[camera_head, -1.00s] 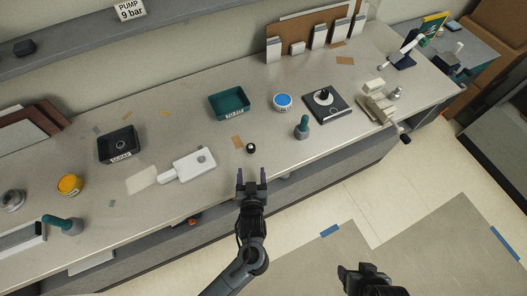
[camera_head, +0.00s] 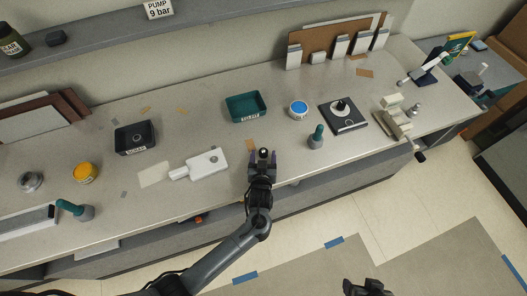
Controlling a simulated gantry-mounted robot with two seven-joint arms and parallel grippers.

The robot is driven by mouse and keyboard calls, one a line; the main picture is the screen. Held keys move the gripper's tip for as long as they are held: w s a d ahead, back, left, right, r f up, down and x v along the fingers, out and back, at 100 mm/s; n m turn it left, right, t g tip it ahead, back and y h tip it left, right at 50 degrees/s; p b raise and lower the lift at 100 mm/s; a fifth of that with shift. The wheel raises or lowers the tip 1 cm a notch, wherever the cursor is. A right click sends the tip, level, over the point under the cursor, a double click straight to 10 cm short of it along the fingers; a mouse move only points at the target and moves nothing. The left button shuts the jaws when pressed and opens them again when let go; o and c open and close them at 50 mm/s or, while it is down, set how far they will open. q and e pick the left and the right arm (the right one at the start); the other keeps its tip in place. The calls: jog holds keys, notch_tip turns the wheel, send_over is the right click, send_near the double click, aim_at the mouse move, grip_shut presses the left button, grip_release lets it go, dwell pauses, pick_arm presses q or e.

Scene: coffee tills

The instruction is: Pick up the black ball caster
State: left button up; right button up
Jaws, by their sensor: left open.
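The black ball caster (camera_head: 264,152) is a small dark round piece with a pale spot on top, near the front edge of the grey counter. My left gripper (camera_head: 262,157) is open, with one purple-tinted finger on each side of the caster. Whether the fingers touch it cannot be told. The lower part of the caster is hidden by the gripper. My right gripper (camera_head: 368,287) is at the bottom edge, away from the counter, and its fingers are not clear.
A white paddle-shaped piece (camera_head: 207,164) lies left of my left gripper. A teal-handled tool (camera_head: 316,138) stands to the right. Behind are a green tray (camera_head: 246,106) and a blue-topped round tin (camera_head: 299,109). A black tray (camera_head: 135,138) sits further left.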

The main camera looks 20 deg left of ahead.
pick_arm(q)
jog(key=shift+w+f, duration=0.1)
jog(key=c, duration=1.1)
